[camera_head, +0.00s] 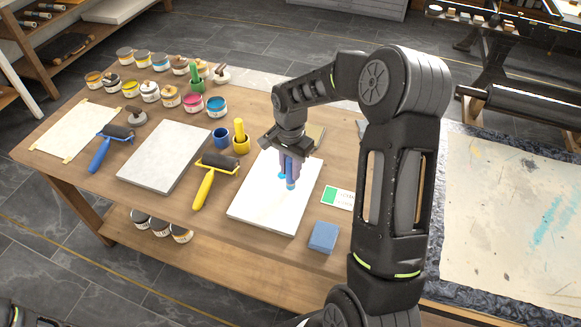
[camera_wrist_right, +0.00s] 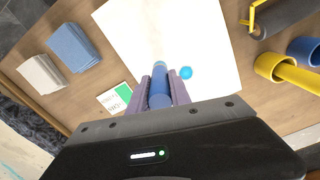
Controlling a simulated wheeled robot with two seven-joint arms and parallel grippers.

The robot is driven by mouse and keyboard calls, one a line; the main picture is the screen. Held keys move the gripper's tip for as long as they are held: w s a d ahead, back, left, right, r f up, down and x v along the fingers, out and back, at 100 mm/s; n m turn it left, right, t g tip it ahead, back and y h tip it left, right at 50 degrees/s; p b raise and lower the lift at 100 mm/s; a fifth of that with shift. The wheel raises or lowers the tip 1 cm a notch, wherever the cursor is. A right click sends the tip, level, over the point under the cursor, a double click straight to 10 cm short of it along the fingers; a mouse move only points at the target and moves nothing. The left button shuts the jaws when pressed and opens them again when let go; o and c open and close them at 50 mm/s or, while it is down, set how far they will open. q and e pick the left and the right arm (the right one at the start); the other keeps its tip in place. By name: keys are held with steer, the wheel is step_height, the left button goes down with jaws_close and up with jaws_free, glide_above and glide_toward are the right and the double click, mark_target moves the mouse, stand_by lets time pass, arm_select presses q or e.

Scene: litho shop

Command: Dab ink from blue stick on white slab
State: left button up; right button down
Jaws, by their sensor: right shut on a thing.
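The white slab (camera_head: 265,212) lies flat on the wooden table, and it also fills the top middle of the right wrist view (camera_wrist_right: 215,45). My right gripper (camera_head: 289,166) is above the slab, shut on the blue stick (camera_wrist_right: 159,95), which points down. The stick's light-blue inked tip (camera_wrist_right: 160,67) is at or just above the slab; I cannot tell if it touches. One round light-blue ink dab (camera_wrist_right: 186,73) is on the slab beside the tip. An empty-looking blue cup (camera_head: 220,137) stands left of the slab. My left gripper is not in view.
A yellow roller (camera_head: 204,185), a grey slab (camera_head: 160,160) and a yellow cup with a yellow stick (camera_head: 240,143) lie to the left. Several ink jars (camera_head: 150,91) stand behind.

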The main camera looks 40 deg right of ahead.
mark_target(290, 159)
steer(key=shift+s+f+b, duration=0.1)
steer(key=shift+f+b, duration=0.5)
steer(key=shift+b, duration=0.05)
stand_by(2.4)
steer(key=shift+r, duration=0.1)
steer(key=shift+r+p, duration=2.1)
steer(key=shift+r, duration=1.4)
